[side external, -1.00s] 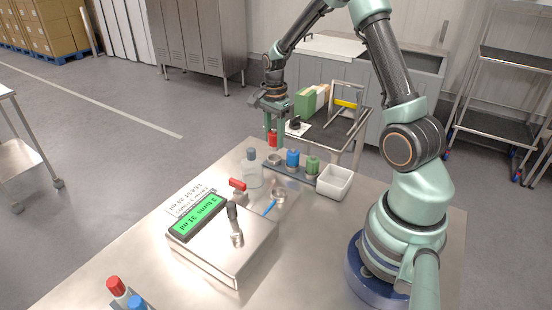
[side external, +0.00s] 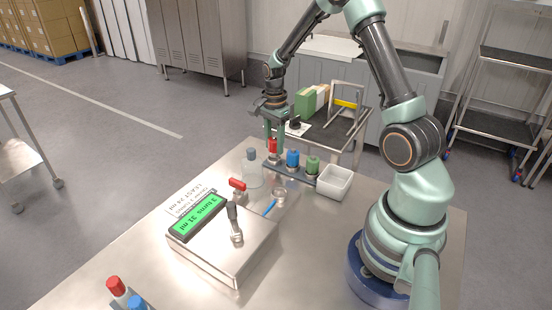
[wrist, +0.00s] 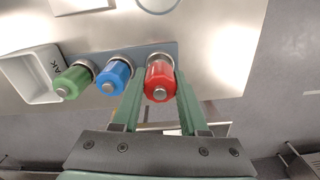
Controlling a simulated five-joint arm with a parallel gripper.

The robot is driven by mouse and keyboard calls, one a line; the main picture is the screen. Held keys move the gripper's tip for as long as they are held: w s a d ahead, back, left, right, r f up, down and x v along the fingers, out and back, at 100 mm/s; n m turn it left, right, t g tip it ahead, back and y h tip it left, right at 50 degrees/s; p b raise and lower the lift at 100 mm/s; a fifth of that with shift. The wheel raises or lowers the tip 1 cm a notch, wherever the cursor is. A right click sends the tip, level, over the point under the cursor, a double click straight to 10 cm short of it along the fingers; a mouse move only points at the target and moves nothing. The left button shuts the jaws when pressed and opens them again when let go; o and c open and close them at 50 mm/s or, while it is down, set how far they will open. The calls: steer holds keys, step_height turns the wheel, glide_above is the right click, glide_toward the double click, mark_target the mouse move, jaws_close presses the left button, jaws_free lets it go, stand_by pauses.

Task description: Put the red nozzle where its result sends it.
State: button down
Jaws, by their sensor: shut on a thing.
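The red nozzle (side external: 273,146) is upright between the fingers of my gripper (side external: 272,136), which is shut on it. It also shows in the wrist view (wrist: 160,82), at the end position of the small rack (side external: 283,171). Its lower end is at a metal ring there; I cannot tell whether it is fully seated. A blue nozzle (side external: 292,158) and a green nozzle (side external: 313,165) stand in the same rack. The tester's green display (side external: 199,214) reads about "3 turns 31 ml", upside down. A sign (side external: 190,199) behind it seems to read "least 24 ml".
A white bin (side external: 334,182), with a label ending "AK" in the wrist view, stands beside the rack's green end. Red and blue pieces (side external: 116,287) sit at the near left. The table's right front is clear.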

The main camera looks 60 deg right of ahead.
mark_target(274, 137)
steer(key=shift+f, duration=1.1)
stand_by(0.4)
steer(key=shift+c, duration=1.8)
jaws_free()
step_height(274, 137, up, 12)
steer(key=shift+r, duration=0.1)
